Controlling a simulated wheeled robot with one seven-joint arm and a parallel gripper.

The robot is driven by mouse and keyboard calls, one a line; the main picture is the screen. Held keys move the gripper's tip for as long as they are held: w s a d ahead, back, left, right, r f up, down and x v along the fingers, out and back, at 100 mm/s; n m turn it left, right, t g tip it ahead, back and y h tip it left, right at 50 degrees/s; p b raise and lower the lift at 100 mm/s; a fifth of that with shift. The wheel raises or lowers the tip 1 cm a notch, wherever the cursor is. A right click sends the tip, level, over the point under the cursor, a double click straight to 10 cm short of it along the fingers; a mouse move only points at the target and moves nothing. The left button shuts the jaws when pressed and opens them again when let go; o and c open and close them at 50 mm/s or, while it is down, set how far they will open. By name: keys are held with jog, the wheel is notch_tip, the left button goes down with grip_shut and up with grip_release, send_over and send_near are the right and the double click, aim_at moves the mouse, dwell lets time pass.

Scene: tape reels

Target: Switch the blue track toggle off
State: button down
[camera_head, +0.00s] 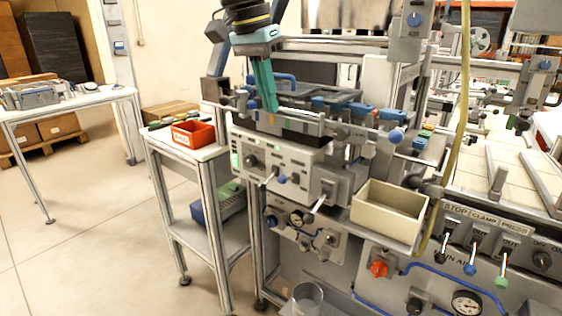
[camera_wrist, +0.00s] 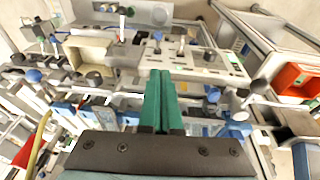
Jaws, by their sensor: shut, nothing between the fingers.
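My gripper (camera_head: 272,108) points down over the rail at the top of the machine, its teal fingers together and empty. In the wrist view the closed fingertips (camera_wrist: 162,73) point toward the grey control box (camera_wrist: 197,64). A small blue-tipped toggle (camera_head: 282,179) sticks out from the front of that box, below my gripper and apart from it. The blue tip also shows in the wrist view (camera_wrist: 157,36), just beyond the fingertips. A lever with a pale tip (camera_head: 270,178) stands to its left. The labels are too small to read, and I cannot tell the toggle's exact position.
A blue-tipped lever (camera_head: 470,267) sits on the STOP, CLAMP, PRESS panel at the lower right. A beige bin (camera_head: 388,212) stands right of the box. A larger lever (camera_head: 316,206) juts out nearby. An orange bin (camera_head: 193,134) is on the side table. The floor at left is clear.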

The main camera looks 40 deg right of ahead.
jog(key=p, duration=0.2)
send_over(287, 179)
jog(key=w+a, duration=0.1)
jog(key=w, duration=0.1)
jog(key=f, duration=1.2)
jog(key=shift+s, duration=0.25)
jog(key=shift+s+f+p, duration=0.15)
jog(key=shift+f+p, duration=0.15)
jog(key=shift+f, duration=0.5)
